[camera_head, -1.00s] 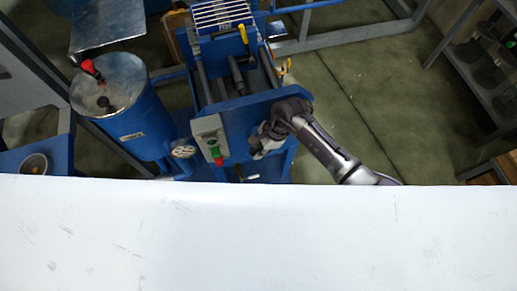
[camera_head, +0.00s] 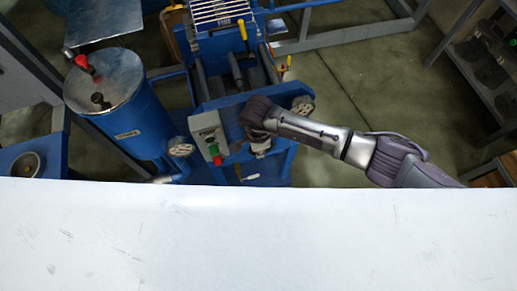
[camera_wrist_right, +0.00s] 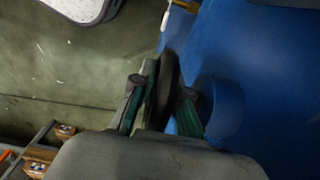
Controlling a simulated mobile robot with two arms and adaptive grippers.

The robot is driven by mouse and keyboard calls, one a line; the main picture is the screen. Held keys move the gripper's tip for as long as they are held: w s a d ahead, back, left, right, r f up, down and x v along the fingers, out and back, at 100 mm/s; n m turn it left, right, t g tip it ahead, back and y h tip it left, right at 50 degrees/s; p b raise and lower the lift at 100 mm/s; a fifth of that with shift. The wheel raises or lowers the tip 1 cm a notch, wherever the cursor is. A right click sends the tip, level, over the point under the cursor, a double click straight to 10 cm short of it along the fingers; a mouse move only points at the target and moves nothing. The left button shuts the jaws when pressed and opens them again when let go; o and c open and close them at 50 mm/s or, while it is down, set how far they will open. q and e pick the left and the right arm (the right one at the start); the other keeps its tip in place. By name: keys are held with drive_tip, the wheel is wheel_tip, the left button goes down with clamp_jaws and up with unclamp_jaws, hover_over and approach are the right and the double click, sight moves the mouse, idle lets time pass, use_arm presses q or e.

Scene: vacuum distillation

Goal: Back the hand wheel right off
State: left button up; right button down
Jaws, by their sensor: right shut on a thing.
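The hand wheel (camera_wrist_right: 170,80) shows in the right wrist view as a dark disc seen nearly edge-on, beside a round blue boss (camera_wrist_right: 222,108) on the blue machine. My right gripper (camera_wrist_right: 160,100) has its two green-sided fingers on either side of the wheel's rim and is shut on it. In the head view my right gripper (camera_head: 261,147) is at the front of the blue machine (camera_head: 225,98), right of the grey switch box. The wheel is mostly hidden there by the gripper and wrist. My left gripper is not in view.
A grey switch box (camera_head: 208,136) with red and green buttons sits just left of my right gripper. A blue tank (camera_head: 125,115) with a metal lid stands further left. A round dial-like part (camera_head: 303,105) is near my forearm. A white surface (camera_head: 260,240) fills the foreground.

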drive_tip(key=shift+f+t+h+b, duration=0.1)
drive_tip(key=shift+t+h+b, duration=0.4)
drive_tip(key=shift+h, duration=0.5)
drive_tip(key=shift+d, duration=0.1)
drive_tip(key=c, duration=1.2)
unclamp_jaws()
drive_tip(key=shift+o, duration=0.2)
drive_tip(key=v, duration=1.2)
drive_tip(key=shift+w+a, duration=0.1)
drive_tip(key=shift+a, duration=0.1)
